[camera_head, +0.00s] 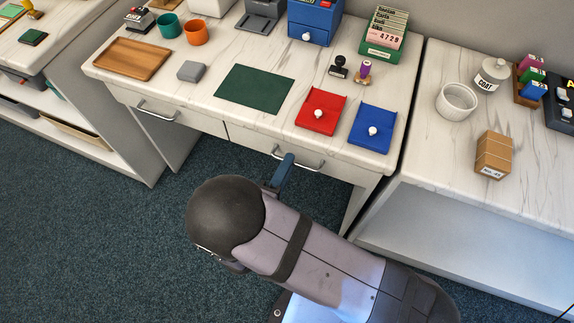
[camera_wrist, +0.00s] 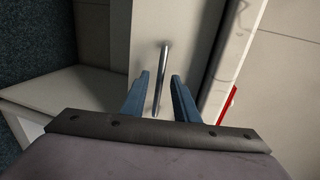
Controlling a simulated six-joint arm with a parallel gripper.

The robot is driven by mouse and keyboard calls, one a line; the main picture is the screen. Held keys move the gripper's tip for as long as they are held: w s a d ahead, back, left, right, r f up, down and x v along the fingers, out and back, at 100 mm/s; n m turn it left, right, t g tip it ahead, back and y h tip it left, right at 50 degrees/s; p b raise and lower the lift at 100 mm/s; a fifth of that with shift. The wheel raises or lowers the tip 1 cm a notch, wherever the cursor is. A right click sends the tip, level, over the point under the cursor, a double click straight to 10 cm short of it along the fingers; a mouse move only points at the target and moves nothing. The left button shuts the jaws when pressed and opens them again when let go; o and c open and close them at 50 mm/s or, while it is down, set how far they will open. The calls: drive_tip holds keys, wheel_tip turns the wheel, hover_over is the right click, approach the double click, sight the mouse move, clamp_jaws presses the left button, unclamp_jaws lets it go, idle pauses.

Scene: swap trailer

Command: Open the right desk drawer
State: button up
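The right desk drawer (camera_head: 340,168) looks closed, its front under the white marbled desktop. Its metal bar handle (camera_head: 312,167) shows to the right of my gripper (camera_head: 285,165), whose blue finger covers part of the handle. In the wrist view, my gripper (camera_wrist: 160,76) is open, with one blue finger on each side of the handle (camera_wrist: 164,55). Gaps show between the bar and both fingers. The drawer front (camera_wrist: 185,30) lies behind them. I cannot tell exactly how deep the fingers reach past the bar.
The left drawer handle (camera_head: 157,112) is farther left. On the desk (camera_head: 225,50) are a red tray (camera_head: 320,109), a blue tray (camera_head: 373,129), a green mat (camera_head: 254,88) and stamps. A side table (camera_head: 430,150) stands right of the desk. Carpeted floor (camera_head: 110,240) is open at left.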

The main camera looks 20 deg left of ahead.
drive_tip(key=shift+w+f, duration=0.1)
drive_tip(key=shift+w, duration=0.3)
clamp_jaws()
drive_tip(key=f+p+v, duration=0.2)
drive_tip(key=p+v, duration=0.1)
drive_tip(key=v, duration=1)
drive_tip(key=shift+s+f, duration=0.3)
drive_tip(key=shift+f, duration=0.05)
unclamp_jaws()
drive_tip(key=shift+r, duration=0.1)
